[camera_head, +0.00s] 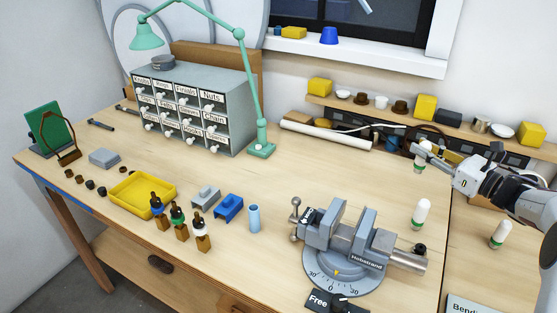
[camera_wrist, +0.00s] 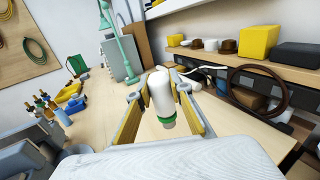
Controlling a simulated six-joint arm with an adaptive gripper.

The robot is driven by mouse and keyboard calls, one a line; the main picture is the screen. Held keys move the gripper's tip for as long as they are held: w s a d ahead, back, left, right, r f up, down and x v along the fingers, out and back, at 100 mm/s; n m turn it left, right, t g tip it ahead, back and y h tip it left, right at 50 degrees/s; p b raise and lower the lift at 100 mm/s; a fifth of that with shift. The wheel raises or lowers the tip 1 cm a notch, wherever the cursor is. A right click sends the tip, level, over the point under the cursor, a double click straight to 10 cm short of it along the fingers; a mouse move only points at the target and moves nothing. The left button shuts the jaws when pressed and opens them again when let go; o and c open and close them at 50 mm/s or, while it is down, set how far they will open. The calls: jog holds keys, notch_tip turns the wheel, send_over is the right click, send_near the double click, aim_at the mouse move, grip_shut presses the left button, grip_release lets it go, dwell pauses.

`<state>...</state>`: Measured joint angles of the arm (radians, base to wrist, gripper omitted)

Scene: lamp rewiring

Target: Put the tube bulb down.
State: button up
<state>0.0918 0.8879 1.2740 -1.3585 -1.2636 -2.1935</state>
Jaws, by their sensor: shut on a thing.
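The tube bulb, white with a green band near its lower end, is held upright in my gripper (camera_head: 425,155). In the wrist view the tube bulb (camera_wrist: 162,92) stands between the two yellow-lined fingers of my gripper (camera_wrist: 160,104), which are shut on it. In the head view the bulb (camera_head: 419,165) is partly hidden by the fingers, at the right, in front of the back shelf. Its lower end shows below the fingers; I cannot tell how high it is over the bench. Two similar white bulbs stand on the bench, one beside the vise (camera_head: 421,213) and one farther right (camera_head: 502,234).
The grey vise (camera_head: 345,240) stands front centre. A shelf (camera_head: 385,113) with blocks and small dishes runs along the back wall. A dark cable coil (camera_wrist: 257,92) is right of my gripper in the wrist view. Bare bench lies between the lamp and the vise.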

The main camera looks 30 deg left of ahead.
jog(key=s+a+n+g+y, duration=0.1)
jog(key=s+a+n+g, duration=0.2)
jog(key=s+n+g, duration=0.4)
jog(key=s+g, duration=0.4)
jog(key=shift+s+a+f+y, duration=0.2)
jog(key=shift+s+f+y, duration=0.1)
jog(key=shift+y, duration=0.1)
notch_tip(320, 180, down, 6)
dwell(0.5)
jog(key=shift+f, duration=0.2)
jog(key=shift+f, duration=1.8)
jog(key=shift+f, duration=0.15)
jog(key=o, duration=1)
